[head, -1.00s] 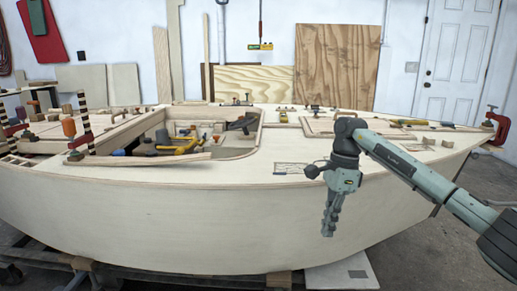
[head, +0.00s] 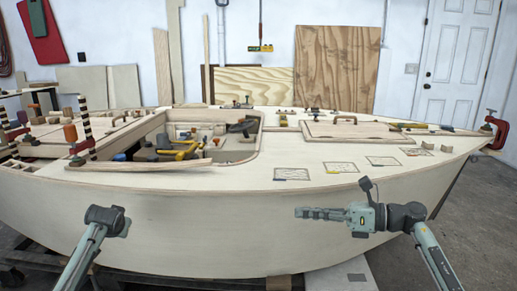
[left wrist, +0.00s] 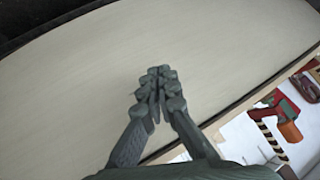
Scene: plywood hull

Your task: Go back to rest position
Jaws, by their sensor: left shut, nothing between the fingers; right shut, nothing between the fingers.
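My right gripper (head: 308,213) is in front of the hull's pale side in the head view, pointing left. Its fingers are together and hold nothing. My left arm comes in at the lower left of the head view, and its gripper is not clearly visible there. In the left wrist view my left gripper (left wrist: 158,82) shows with its fingers together and empty, against the plain plywood of the hull side (left wrist: 90,70). Both grippers look clear of the hull, though the left one's distance from it cannot be told.
The plywood hull (head: 240,220) fills the middle. Its cockpit holds loose tools, among them a yellow one (head: 183,153). A red clamp (head: 497,133) grips the right tip. Plywood sheets (head: 338,70) lean on the back wall. The floor at the right (head: 485,220) is clear.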

